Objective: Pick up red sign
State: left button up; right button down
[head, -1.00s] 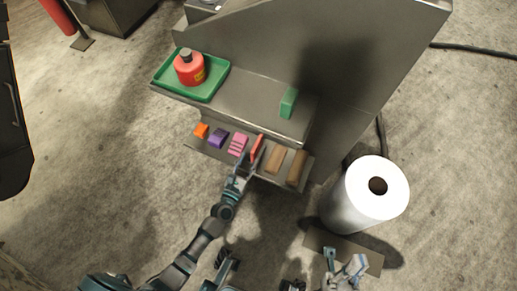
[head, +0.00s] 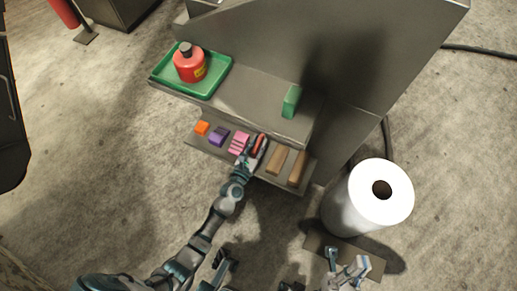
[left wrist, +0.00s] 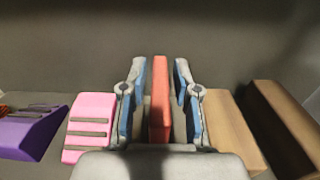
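The red sign (head: 259,143) is a thin upright slab on the lower shelf, between a pink block and a brown block. In the left wrist view the red sign (left wrist: 160,100) stands between the two fingers of my left gripper (left wrist: 160,95). A narrow gap shows on each side of it, so the fingers are around it but not visibly pressed on it. In the head view my left gripper (head: 254,150) covers part of the sign. My right gripper (head: 347,262) is low in the head view, with its fingers apart and empty.
The pink block (left wrist: 90,128) is close left of my left gripper and the brown block (left wrist: 236,130) close right. Purple (head: 218,137) and orange (head: 202,128) blocks sit further left. Above are a green tray (head: 165,78) with a red can (head: 189,66) and a green block (head: 290,102). A white roll (head: 368,205) stands right.

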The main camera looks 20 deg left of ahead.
pick_arm(q)
grip_shut()
